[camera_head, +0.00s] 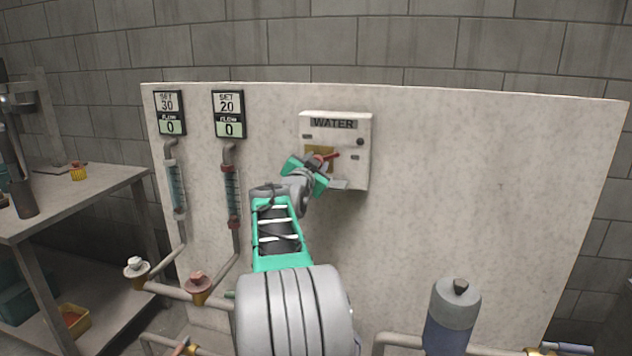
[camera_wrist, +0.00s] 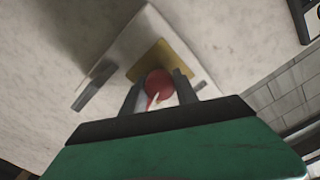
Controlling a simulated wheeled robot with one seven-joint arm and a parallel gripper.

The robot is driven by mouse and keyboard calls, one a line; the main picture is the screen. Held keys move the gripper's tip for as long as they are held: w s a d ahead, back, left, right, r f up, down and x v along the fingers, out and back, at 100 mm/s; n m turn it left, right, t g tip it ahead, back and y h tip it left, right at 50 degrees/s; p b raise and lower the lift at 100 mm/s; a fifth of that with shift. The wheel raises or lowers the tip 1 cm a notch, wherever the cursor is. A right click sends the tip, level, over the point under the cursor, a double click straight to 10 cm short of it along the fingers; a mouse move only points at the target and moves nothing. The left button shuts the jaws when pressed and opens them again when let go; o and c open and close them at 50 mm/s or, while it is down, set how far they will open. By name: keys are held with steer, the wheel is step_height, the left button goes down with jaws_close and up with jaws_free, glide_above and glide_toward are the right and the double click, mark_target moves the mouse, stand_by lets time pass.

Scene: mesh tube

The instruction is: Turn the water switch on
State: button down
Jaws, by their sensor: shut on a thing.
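The white water switch box (camera_head: 353,134), labelled "WATER", is mounted on the upright panel. It has a brass plate and a red rotary switch (camera_head: 329,157) with a pointed handle. In the wrist view the red switch (camera_wrist: 159,84) sits on the brass plate (camera_wrist: 150,59), between my two fingers. My gripper (camera_head: 321,162) is at the front of the box, shut on the red switch; it also shows in the wrist view (camera_wrist: 160,92). My gripper hides part of the plate and the box's lower left.
Two flow displays (camera_head: 170,113) (camera_head: 229,114) both read 0, above clear tubes at the left. Valves (camera_head: 199,287) and pipes run low in front of the panel (camera_head: 480,190). A blue-grey cylinder (camera_head: 452,318) stands at lower right. A workbench (camera_head: 75,195) stands at left.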

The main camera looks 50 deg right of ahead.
steer(key=m+b, duration=0.3)
steer(key=shift+f+b, duration=0.2)
steer(key=shift+b, duration=0.2)
steer(key=shift+r+m+b, duration=0.15)
steer(key=shift+m+b, duration=0.25)
steer(key=shift+m, duration=0.2)
steer(key=shift+r, duration=0.1)
steer(key=c, duration=0.9)
jaws_free()
steer(key=shift+c, duration=0.2)
steer(key=v, duration=0.7)
steer(key=shift+s+a, duration=0.2)
steer(key=shift+a, duration=0.2)
